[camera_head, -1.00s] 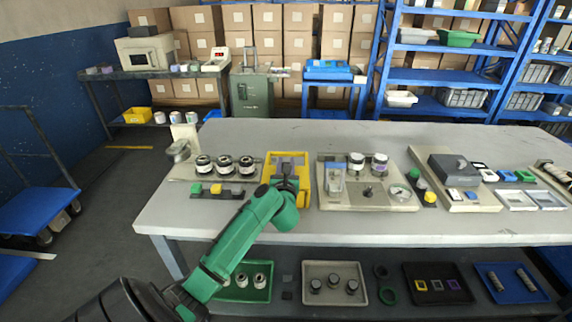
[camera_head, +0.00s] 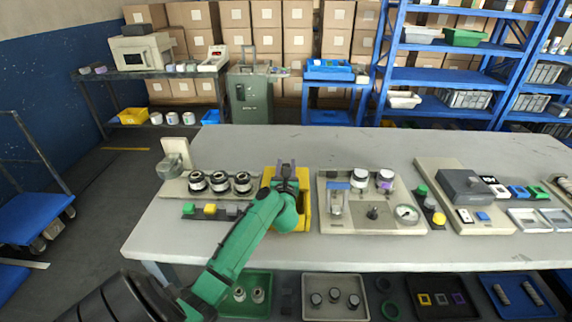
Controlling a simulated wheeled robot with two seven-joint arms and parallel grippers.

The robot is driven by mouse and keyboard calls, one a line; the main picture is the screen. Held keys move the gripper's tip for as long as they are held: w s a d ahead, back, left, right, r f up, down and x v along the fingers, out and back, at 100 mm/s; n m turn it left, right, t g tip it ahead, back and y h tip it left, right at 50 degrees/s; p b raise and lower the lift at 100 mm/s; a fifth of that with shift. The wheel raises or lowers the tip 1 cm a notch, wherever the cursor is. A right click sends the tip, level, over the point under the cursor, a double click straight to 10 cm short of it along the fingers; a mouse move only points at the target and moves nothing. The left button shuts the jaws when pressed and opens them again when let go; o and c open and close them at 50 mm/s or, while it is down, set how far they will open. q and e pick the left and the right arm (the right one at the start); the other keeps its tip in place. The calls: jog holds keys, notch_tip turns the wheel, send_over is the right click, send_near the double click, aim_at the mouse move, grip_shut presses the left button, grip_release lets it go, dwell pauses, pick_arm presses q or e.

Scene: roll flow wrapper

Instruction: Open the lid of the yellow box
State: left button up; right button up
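The yellow box (camera_head: 306,211) stands on the grey table, left of the middle. My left arm and gripper cover much of it, so I cannot tell how its lid sits. My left gripper (camera_head: 287,165) is over the far part of the box, pointing away from me. Its two small fingers show a narrow gap, and I see nothing clearly held. Whether it touches the box cannot be told. My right gripper is not in view.
Close on the right is a beige panel (camera_head: 385,223) with a gauge. The table's back strip (camera_head: 300,142) is clear. Trays lie below.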

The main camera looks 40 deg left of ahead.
pick_arm(q)
jog(key=shift+o, duration=0.9)
jog(key=shift+w, duration=0.1)
jog(key=b+v, duration=0.1)
jog(key=v, duration=1.3)
jog(key=shift+f, duration=0.1)
jog(key=shift+s+d, duration=0.15)
jog(key=shift+s, duration=0.05)
